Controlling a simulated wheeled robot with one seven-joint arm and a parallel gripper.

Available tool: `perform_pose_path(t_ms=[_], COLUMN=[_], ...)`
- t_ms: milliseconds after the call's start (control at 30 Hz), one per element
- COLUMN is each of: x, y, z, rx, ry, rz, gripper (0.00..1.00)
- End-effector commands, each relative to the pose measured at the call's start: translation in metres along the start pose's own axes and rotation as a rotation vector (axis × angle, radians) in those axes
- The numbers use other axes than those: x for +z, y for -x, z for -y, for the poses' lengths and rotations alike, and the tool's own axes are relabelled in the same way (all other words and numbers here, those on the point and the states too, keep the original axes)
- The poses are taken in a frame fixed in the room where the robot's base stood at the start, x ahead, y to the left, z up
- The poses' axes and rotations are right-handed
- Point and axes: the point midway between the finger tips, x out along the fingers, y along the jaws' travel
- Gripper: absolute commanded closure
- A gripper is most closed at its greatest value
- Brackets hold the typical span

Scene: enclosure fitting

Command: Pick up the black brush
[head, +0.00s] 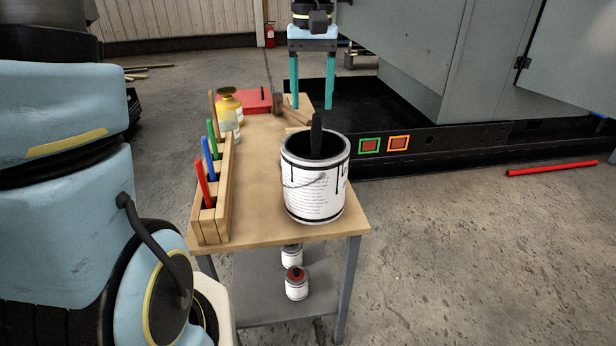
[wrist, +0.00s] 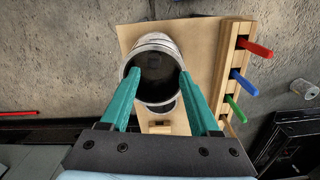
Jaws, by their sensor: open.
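The black brush (head: 316,133) stands in a white paint can (head: 314,192) with black drips, its handle sticking up above the rim. The can is on the wooden table top (head: 262,215). My gripper (head: 312,104) is open and empty, its two teal fingers pointing down, above and apart from the brush in the head view. In the wrist view the fingertips (wrist: 160,72) frame the dark inside of the can (wrist: 150,42). The brush is hard to tell from the dark inside there.
A wooden rack (head: 225,190) with red, blue and green handles lines the table's left edge. Behind are a yellow container (head: 228,107), a red box (head: 254,101) and a hammer (head: 290,108). Small cans (head: 296,283) stand on the lower shelf. A grey cabinet (head: 430,60) stands behind right.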

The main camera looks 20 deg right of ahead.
Motion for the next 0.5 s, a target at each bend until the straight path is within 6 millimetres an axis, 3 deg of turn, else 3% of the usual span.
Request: perform_pose_path(t_ms=[233, 500], x=[0.0, 0.0], y=[-0.005, -0.045], z=[-0.01, -0.009], rx=[-0.001, -0.002], ry=[-0.004, -0.004], rz=[0.008, 0.009], gripper=[0.38, 0.38])
